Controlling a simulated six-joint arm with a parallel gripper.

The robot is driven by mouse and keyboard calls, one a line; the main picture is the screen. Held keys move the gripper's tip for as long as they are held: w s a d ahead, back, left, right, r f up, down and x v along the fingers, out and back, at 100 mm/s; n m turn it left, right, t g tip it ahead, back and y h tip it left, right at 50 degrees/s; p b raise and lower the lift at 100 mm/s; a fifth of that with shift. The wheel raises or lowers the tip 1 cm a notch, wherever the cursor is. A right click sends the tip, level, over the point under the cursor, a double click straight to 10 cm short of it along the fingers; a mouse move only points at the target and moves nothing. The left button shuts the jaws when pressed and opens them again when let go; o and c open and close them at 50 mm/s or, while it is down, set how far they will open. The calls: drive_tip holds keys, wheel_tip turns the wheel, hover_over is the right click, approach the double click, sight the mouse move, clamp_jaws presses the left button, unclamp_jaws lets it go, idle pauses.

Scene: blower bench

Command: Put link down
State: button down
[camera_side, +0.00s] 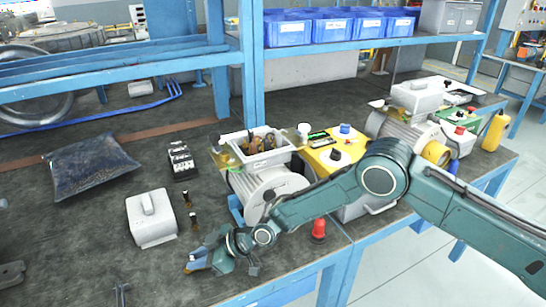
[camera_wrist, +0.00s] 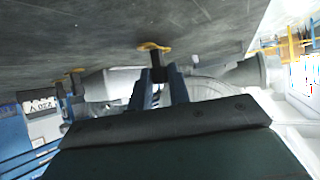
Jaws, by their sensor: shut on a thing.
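My gripper (camera_side: 212,258) is low over the front of the dark bench top in the side view. In the wrist view the two blue fingers of my gripper (camera_wrist: 158,88) are shut on the link (camera_wrist: 157,72), a small dark piece with a yellow, brass-like end (camera_wrist: 153,46). That end is close to the dark bench surface (camera_wrist: 100,25); I cannot tell whether it touches. In the side view the link is mostly hidden by the fingers.
Two small dark parts with brass-like ends (camera_side: 187,198) (camera_side: 194,221) stand behind my gripper, beside a white box (camera_side: 151,218). A motor housing (camera_side: 268,190) and a red-topped part (camera_side: 319,229) are to the right. The bench left of my gripper is mostly clear.

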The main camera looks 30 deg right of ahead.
drive_tip(key=shift+f, duration=0.25)
drive_tip(key=c, duration=1.3)
unclamp_jaws()
drive_tip(key=shift+r, duration=0.4)
drive_tip(key=v, duration=1.2)
drive_tip(key=shift+f, duration=0.15)
